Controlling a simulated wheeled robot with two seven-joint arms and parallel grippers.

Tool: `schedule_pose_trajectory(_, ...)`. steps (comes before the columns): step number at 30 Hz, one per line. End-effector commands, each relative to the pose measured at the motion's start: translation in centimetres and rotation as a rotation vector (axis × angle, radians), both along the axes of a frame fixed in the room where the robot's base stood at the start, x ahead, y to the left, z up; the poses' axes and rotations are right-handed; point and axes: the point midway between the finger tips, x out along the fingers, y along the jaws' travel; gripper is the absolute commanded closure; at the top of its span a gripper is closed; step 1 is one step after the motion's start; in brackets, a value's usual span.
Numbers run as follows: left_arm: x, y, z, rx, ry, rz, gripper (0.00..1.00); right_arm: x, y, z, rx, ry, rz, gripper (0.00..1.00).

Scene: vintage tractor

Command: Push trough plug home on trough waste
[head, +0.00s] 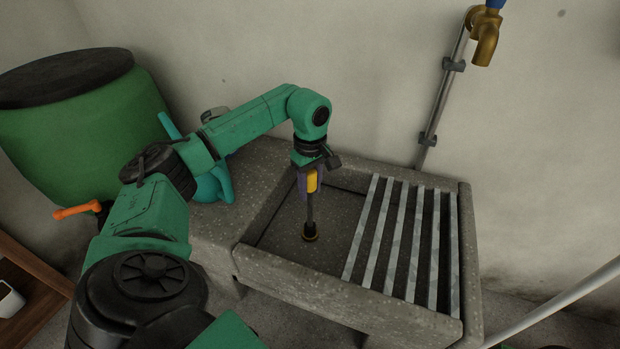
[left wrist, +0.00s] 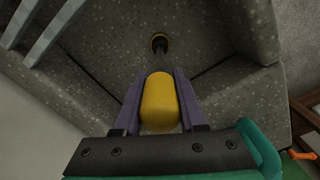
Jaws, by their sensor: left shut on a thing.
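My left gripper (head: 311,190) is above the stone trough (head: 300,272), its purple fingers shut on a yellow handle, which I take as part of the trough plug (head: 313,181). How deep the lower end sits in the waste, I cannot tell. My right gripper is not in view.
A rack of metal bars (head: 400,240) covers the right part of the trough. A brass tap (head: 485,40) is on the wall above. A teal jug (head: 212,182) and a green barrel (head: 85,120) with an orange-handled tap (head: 78,211) stand to the left.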

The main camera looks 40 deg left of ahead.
Motion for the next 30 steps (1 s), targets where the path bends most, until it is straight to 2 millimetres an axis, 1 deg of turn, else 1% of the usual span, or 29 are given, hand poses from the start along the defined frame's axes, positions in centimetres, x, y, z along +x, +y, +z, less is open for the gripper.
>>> schedule_pose_trajectory(14, 0.0, 0.0, 0.0, 0.0, 0.0, 0.0, 1.0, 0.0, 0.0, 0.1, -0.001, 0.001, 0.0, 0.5)
schedule_pose_trajectory(30, 0.0, 0.0, -1.4, 0.0, 0.001, 0.0, 1.0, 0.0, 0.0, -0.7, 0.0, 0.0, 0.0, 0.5)
